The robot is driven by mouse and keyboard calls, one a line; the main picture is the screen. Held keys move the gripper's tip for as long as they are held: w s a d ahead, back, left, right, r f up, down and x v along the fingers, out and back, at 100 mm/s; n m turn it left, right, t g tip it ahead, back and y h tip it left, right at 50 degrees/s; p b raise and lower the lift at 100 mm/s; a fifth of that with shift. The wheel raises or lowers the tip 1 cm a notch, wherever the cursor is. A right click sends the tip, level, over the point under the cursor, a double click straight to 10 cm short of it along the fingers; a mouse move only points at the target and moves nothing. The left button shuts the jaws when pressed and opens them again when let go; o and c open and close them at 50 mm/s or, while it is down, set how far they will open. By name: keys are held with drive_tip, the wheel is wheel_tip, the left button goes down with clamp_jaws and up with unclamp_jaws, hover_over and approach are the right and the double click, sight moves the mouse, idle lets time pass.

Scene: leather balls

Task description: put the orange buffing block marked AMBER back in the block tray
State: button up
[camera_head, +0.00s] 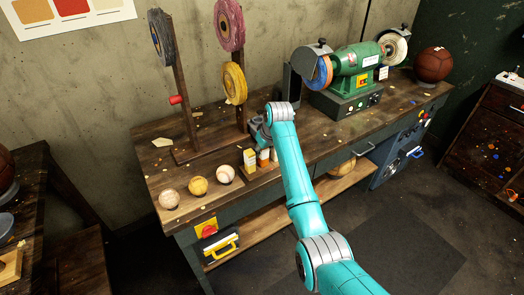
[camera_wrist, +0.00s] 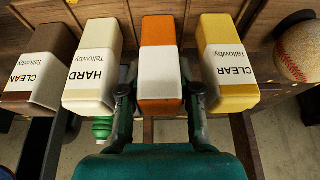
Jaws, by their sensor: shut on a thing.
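An orange block (camera_wrist: 162,32) with a blank-looking white lower part stands between my gripper's fingers (camera_wrist: 161,105) in the wrist view. The fingers are shut on its two sides. No AMBER mark is readable on it. It is level with a row of similar blocks: a brown one marked CLEAN (camera_wrist: 30,82), a cream one marked HARD (camera_wrist: 92,75) and a yellow one marked CLEAR (camera_wrist: 228,70). In the head view the orange block (camera_head: 264,157) shows beside the yellow block (camera_head: 250,160), partly behind my gripper (camera_head: 262,140). Whether its base touches anything is hidden.
Wooden boards (camera_wrist: 190,8) run behind the blocks. A stitched ball (camera_wrist: 300,52) lies right of them in the wrist view. On the workbench (camera_head: 215,207) are several balls (camera_head: 198,186), wheels on posts (camera_head: 234,82) and a green grinder (camera_head: 352,60). A green part (camera_wrist: 102,128) shows below HARD.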

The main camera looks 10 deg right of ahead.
drive_tip(key=o, duration=0.7)
drive_tip(key=v, duration=1.2)
drive_tip(key=shift+r, duration=0.1)
